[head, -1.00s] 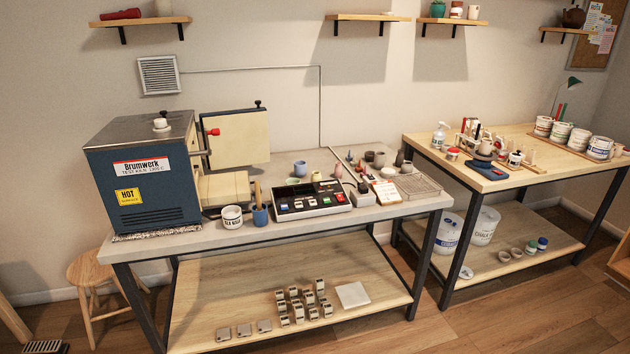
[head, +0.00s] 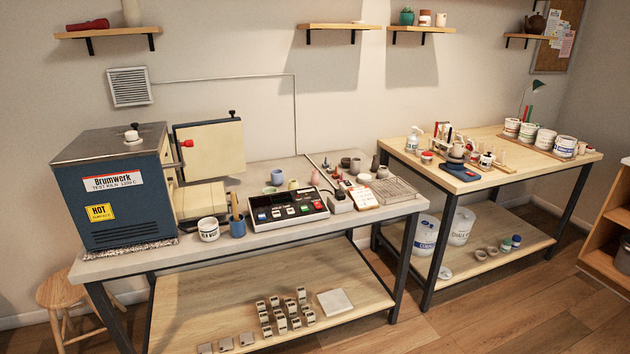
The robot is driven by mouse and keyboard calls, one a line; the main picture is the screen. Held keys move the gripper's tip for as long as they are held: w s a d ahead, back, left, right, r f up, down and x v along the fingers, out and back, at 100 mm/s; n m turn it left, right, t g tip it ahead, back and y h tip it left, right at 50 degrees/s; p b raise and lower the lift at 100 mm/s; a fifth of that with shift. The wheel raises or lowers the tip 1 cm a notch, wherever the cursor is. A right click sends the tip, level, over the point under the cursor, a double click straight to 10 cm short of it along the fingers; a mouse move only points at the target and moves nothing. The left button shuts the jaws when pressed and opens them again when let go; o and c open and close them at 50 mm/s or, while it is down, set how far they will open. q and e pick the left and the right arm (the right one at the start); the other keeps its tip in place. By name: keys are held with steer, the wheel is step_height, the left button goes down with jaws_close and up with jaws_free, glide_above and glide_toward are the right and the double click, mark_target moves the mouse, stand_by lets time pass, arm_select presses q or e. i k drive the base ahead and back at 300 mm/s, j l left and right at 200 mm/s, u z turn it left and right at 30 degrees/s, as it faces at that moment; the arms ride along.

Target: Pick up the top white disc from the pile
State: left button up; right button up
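No pile of white discs can be made out for sure. A small pale round thing (head: 131,135) with a dark knob sits on the kiln's top. A flat whitish round piece (head: 445,272) lies on the right table's lower shelf, beside the white buckets. A pale square slab (head: 335,302) lies on the left table's lower shelf; whether it is one piece or several is too small to tell. Neither of my grippers shows in the head view.
A blue kiln (head: 115,190) stands on the grey left table (head: 290,232), with a control box (head: 288,207) and small pots. The wooden right table (head: 480,185) holds tubs and tools. A stool (head: 70,290) stands at left. Floor (head: 500,315) in front of the right table is clear.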

mark_target(362, 177)
steer(key=k, duration=0.3)
steer(key=i+u, duration=0.15)
steer(key=i, duration=0.45)
steer(key=i+l+u, duration=0.2)
steer(key=i, duration=0.4)
steer(key=i+l+u, duration=0.1)
steer(key=l, duration=0.2)
steer(key=i+l+u, duration=0.1)
steer(key=l, duration=0.25)
steer(key=i+l+u, duration=0.1)
steer(key=l, duration=0.25)
steer(key=i+l+u, duration=0.1)
steer(key=i+l, duration=0.15)
steer(key=l, duration=0.1)
